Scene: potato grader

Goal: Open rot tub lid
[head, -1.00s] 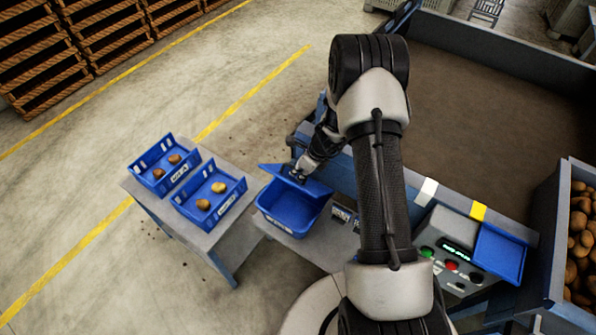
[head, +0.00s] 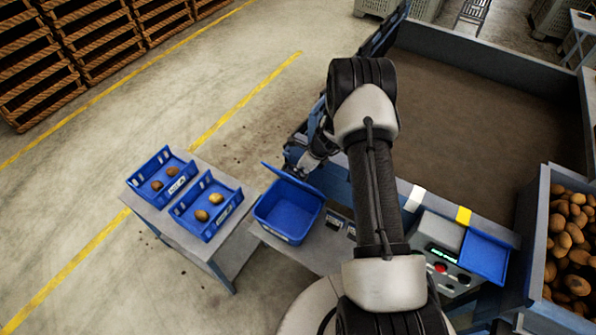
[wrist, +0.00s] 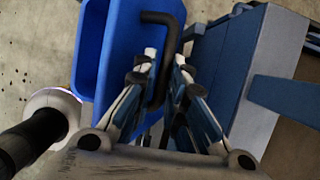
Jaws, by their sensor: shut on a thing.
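The rot tub (head: 275,228) is a blue bin on the low table, and its inside shows from above. Its blue lid (head: 291,179) is raised along the back edge, steeply tilted and seen almost edge-on in the head view. My gripper (head: 308,165) is behind the lid, partly hidden by my own wrist. In the wrist view the fingers (wrist: 165,62) are shut on the black lid handle (wrist: 162,30), which stands out from the blue lid (wrist: 127,45).
Two blue trays (head: 150,189) (head: 187,222) with potatoes stand on the table to the left. A control panel (head: 440,265) and a flat blue tray (head: 485,258) are at right, next to a potato-filled bin (head: 535,250). Floor at left is clear.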

